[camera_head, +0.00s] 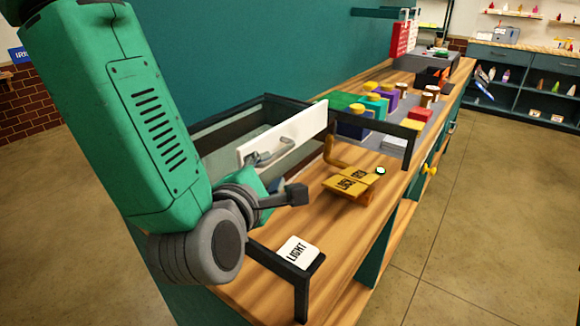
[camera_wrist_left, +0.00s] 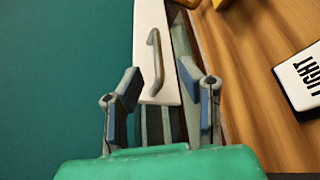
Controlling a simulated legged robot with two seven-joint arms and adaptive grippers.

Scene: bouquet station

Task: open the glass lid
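A white panel (camera_head: 285,138) with a grey metal handle (camera_head: 289,141) stands at a dark-framed glass case (camera_head: 235,118) on the wooden counter; I take the panel as part of the glass lid. In the left wrist view the white panel (camera_wrist_left: 148,25) and its curved handle (camera_wrist_left: 154,60) lie ahead of my gripper. My left gripper (camera_head: 275,175) is close to the panel in the head view. In the wrist view its fingers (camera_wrist_left: 162,92) are spread apart with nothing between the tips, and the handle is just beyond them. My right gripper is not in view.
A LIGHT card (camera_head: 298,251) lies at the counter's near end beside a dark rail (camera_head: 300,290). Several coloured boxes and jars fill the farther counter. Bare wood lies between card and sign.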

